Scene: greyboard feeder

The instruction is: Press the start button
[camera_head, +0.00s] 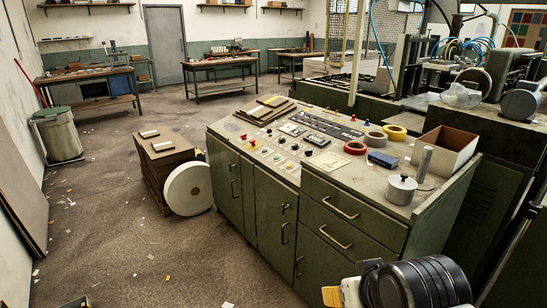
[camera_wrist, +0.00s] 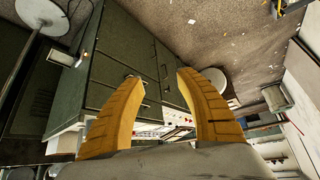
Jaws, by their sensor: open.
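The control panel (camera_head: 290,143) is set in the top of a green cabinet (camera_head: 270,205) in the head view. It carries several small round buttons in red, green, yellow and white, and black knobs. The labels are too small to read, so I cannot tell which one is the start button. My gripper (camera_wrist: 158,76) is open and empty in the wrist view, its two yellow fingers spread apart. In the head view a yellow finger (camera_head: 331,296) shows low in front of the cabinet, apart from the panel. In the wrist view the panel (camera_wrist: 165,132) shows partly between the fingers.
Tape rolls (camera_head: 376,140), an open cardboard box (camera_head: 443,150) and a metal pot (camera_head: 401,189) stand on the right of the cabinet top. A stack of boards (camera_head: 265,110) lies at its back left. A white roll (camera_head: 188,189) leans beside the cabinet. The floor at left is mostly open.

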